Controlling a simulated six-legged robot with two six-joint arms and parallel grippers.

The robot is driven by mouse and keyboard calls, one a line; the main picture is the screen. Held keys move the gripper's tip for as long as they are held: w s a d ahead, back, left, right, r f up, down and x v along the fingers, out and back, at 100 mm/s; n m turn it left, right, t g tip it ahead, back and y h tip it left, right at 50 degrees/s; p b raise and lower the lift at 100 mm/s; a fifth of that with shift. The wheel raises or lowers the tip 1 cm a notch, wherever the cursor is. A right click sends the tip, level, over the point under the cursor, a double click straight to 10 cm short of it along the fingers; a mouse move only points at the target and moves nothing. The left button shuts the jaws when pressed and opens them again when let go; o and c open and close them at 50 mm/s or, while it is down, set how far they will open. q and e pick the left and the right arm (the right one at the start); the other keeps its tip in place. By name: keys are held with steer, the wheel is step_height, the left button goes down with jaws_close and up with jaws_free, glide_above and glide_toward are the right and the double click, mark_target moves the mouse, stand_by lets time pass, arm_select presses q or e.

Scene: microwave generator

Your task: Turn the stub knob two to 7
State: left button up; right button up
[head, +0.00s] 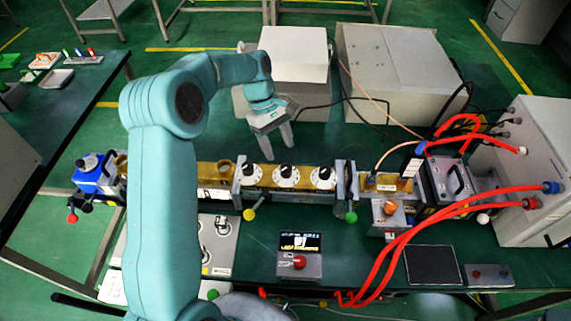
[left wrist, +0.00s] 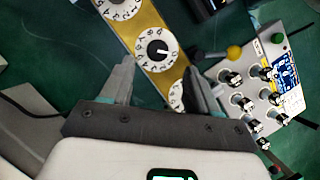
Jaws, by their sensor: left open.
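Three white dial knobs with black centres sit in a row on a brass-coloured waveguide bar; the middle one, likely stub knob two, shows in the head view (head: 287,175) and the left wrist view (left wrist: 157,48). Its dial has digits around the rim, too small to read surely. The left knob (head: 251,173) and right knob (head: 323,176) flank it. My left gripper (head: 279,148) is open and empty, above and behind the row. In the left wrist view its fingers (left wrist: 159,69) point toward the middle knob, apart from it. My right gripper is not in view.
A control box with a lit screen (head: 299,243) stands in front of the bar. Red cables (head: 400,240) loop at the right, beside a large white cabinet (head: 535,160). White boxes (head: 295,55) stand behind. A yellow ball-ended handle (head: 249,214) sticks out below the left knob.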

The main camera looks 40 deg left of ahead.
mark_target(286, 168)
arm_select(q)
steer(key=x, duration=0.3)
steer(key=p+x, duration=0.1)
steer(key=x, duration=0.2)
steer(key=shift+d+f, duration=0.3)
steer(key=shift+d, duration=0.1)
steer(key=shift+s+f, duration=0.1)
steer(key=shift+f, duration=0.55)
steer(key=shift+w+f, duration=0.25)
steer(key=shift+w, duration=0.05)
steer(key=shift+d+r, duration=0.1)
steer(key=shift+s+r, duration=0.1)
steer(key=shift+s, duration=0.1)
steer(key=c, duration=1)
